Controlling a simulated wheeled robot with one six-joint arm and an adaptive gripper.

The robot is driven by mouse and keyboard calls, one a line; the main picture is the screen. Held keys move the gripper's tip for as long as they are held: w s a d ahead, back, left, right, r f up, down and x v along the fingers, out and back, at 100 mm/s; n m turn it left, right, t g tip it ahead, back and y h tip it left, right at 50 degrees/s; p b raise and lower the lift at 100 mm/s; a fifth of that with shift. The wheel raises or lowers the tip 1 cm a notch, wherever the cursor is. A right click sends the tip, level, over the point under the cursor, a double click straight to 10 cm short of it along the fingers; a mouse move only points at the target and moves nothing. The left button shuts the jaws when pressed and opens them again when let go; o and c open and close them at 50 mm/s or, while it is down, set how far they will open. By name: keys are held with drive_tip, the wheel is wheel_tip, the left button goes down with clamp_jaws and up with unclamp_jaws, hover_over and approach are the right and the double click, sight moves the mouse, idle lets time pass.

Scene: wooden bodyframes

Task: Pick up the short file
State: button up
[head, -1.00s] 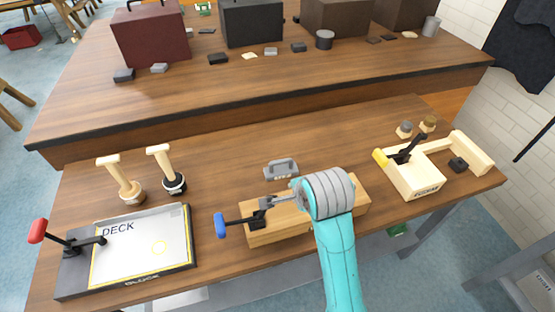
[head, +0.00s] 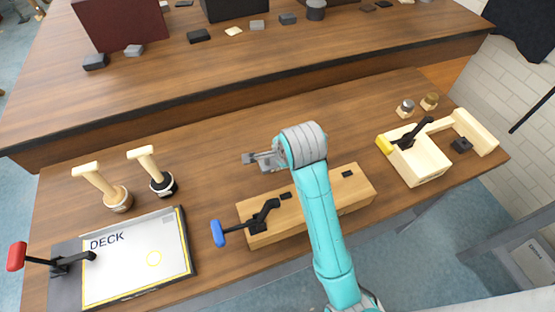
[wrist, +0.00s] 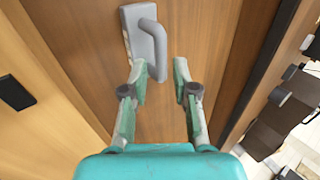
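A small grey block with a raised grey handle (wrist: 152,42) lies on the wooden workbench in the wrist view; it may be the short file, as no label shows. My gripper (wrist: 164,68) is open above it. The handle's near end shows between the fingertips, close beside the left finger; I cannot tell whether they touch. In the head view my gripper (head: 266,160) is over the same spot and partly hides the grey block.
A wooden block with a blue-handled clamp (head: 246,226) is in front of my gripper. Two wooden-handled tools (head: 101,186) (head: 151,170) and a DECK board (head: 130,262) are at left. A wooden fixture (head: 420,160) is at right. The bench behind my gripper is clear.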

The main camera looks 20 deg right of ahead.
drive_tip(key=shift+x, duration=2.65)
drive_tip(key=shift+c, duration=0.2)
clamp_jaws()
